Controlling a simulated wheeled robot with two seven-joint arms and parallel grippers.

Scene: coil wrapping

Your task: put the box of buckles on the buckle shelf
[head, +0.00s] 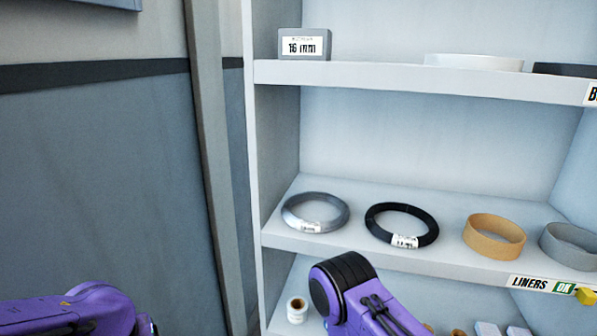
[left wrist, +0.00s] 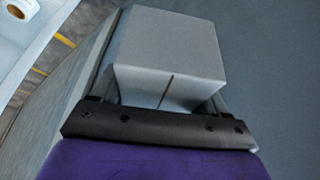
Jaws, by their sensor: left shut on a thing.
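A plain light grey box (left wrist: 168,48) fills the middle of the left wrist view. My left gripper (left wrist: 162,100) is shut on it, with a finger on each side. No label shows on the faces of this box in view. In the head view, the upper shelf (head: 400,78) has a label beginning with "B" at its right edge, cut off by the frame. A grey box marked "16 mm" (head: 305,45) stands at the left end of that shelf. Neither gripper shows in the head view; only purple parts of my arms do.
The lower shelf, labelled "LINERS", holds a grey coil (head: 315,212), a black coil (head: 402,225), a tan ring (head: 494,238) and a grey ring (head: 570,243). Clear room lies right of the "16 mm" box.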

